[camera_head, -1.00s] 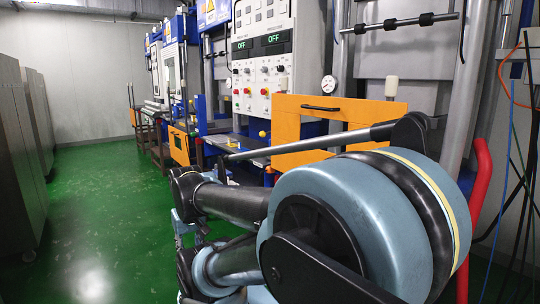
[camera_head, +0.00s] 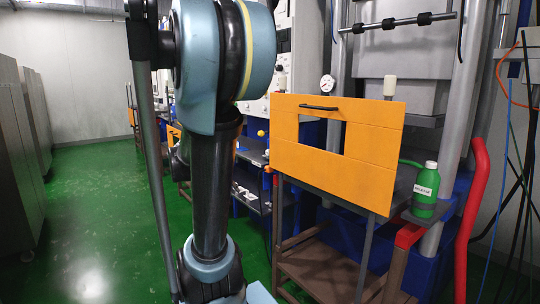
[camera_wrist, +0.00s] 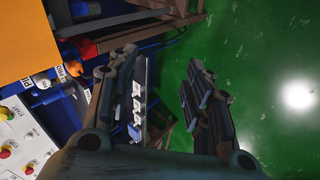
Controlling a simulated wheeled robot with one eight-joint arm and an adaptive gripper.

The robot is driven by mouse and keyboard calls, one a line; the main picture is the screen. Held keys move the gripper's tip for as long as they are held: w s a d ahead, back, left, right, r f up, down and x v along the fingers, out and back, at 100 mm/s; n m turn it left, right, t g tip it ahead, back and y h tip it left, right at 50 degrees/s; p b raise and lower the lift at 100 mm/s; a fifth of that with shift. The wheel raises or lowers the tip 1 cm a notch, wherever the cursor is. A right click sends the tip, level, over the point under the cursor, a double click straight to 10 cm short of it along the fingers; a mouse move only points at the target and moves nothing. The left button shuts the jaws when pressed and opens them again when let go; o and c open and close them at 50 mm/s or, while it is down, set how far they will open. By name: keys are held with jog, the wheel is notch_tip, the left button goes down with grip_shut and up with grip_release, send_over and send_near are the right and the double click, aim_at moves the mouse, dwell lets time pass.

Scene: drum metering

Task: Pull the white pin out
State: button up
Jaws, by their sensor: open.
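My gripper (camera_wrist: 164,68) shows in the wrist view with its two dark fingers apart, over the green floor and part of a bench. I see nothing clearly held between them. In the wrist view a small white piece (camera_wrist: 42,81) stands beside the orange panel, next to small labels that I cannot fully read. In the head view an off-white upright piece (camera_head: 390,86) shows at the orange panel's top right, and another (camera_head: 281,81) at its top left. I cannot tell which of these is the white pin. My gripper is apart from all of them.
An orange panel (camera_head: 375,160) with a black handle fronts the press. A green bottle (camera_head: 426,188) stands at its right, near a red pipe (camera_head: 474,220). A white control panel (camera_wrist: 22,140) with buttons shows in the wrist view. The green floor (camera_head: 95,210) at left is clear.

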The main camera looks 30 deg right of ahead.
jog(key=w+d+r+h, duration=0.2)
jog(key=w+d+h, duration=0.1)
jog(key=w+d, duration=0.25)
jog(key=w+d+r+h, duration=0.3)
jog(key=w+d, duration=0.1)
jog(key=d, duration=0.3)
jog(key=n+h, duration=0.1)
jog(key=h, duration=0.3)
send_near(267, 153)
jog(key=shift+w+d+g, duration=0.35)
jog(key=shift+d+g, duration=0.05)
jog(key=shift+w+d, duration=0.2)
jog(key=shift+d, duration=2.05)
jog(key=shift+w+d, duration=0.15)
jog(key=shift+d, duration=2.05)
jog(key=shift+r, duration=0.1)
grip_shut()
